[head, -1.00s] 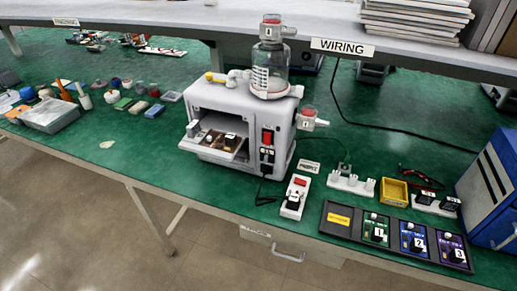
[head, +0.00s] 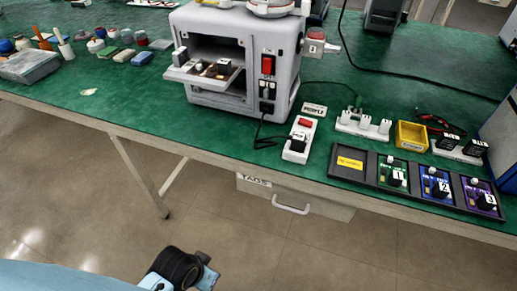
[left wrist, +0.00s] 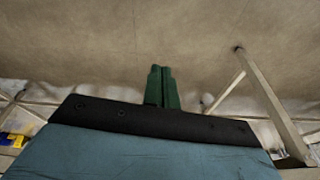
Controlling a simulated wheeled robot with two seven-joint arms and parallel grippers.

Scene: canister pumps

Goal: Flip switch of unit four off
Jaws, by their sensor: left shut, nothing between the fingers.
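A grey pump unit (head: 235,60) stands on the green bench, its upper part cut off by the top of the head view. Its front has a red switch (head: 267,65) with a black connector (head: 267,90) below. I cannot read a four on it. A white power strip (head: 300,139) with a red switch (head: 305,123) and a black plug lies in front of it. My left gripper (left wrist: 162,72) has its green fingers together, empty, over bare floor in the left wrist view. My right gripper is not in view.
A pulled-out tray (head: 205,73) with parts sticks out from the unit's left opening. A dark tray (head: 345,175) holds boards numbered 1, 2 and 3. A yellow bin (head: 411,136) and white sockets (head: 363,125) stand behind it. A drawer handle (head: 291,209) juts below the bench edge.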

